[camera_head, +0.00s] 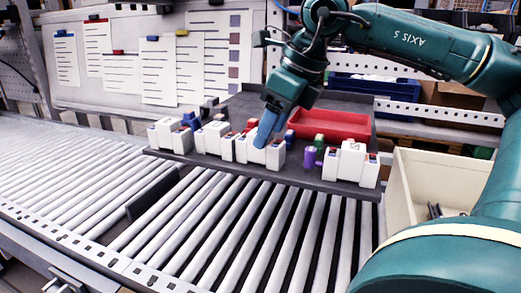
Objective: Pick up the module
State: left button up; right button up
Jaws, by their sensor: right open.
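Several white modules stand in a row on a dark grey board: one at the left end (167,136), one beside it (210,139), one in the middle (272,156) and one at the right end (349,163). My right gripper (265,141) reaches down from above with blue fingers. It is open, and its tips are at the middle module, partly covering it. I cannot tell whether the fingers touch it. My left gripper is not in view.
The dark board (300,178) rests at the far edge of a roller conveyor (230,225). A red tray (335,124) lies behind the modules. A cream bin (440,175) stands at the right. Small coloured parts sit among the modules. The front rollers are clear.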

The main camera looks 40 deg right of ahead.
jog(key=w+f, duration=0.1)
jog(key=w+a+f, duration=0.1)
jog(key=f, duration=0.1)
jog(key=shift+w+f, duration=0.15)
jog(key=shift+w, duration=0.1)
jog(key=shift+w+f, duration=0.2)
jog(key=shift+f, duration=0.25)
jog(key=shift+a, duration=0.1)
jog(key=shift+c, duration=0.6)
jog(key=c, duration=1)
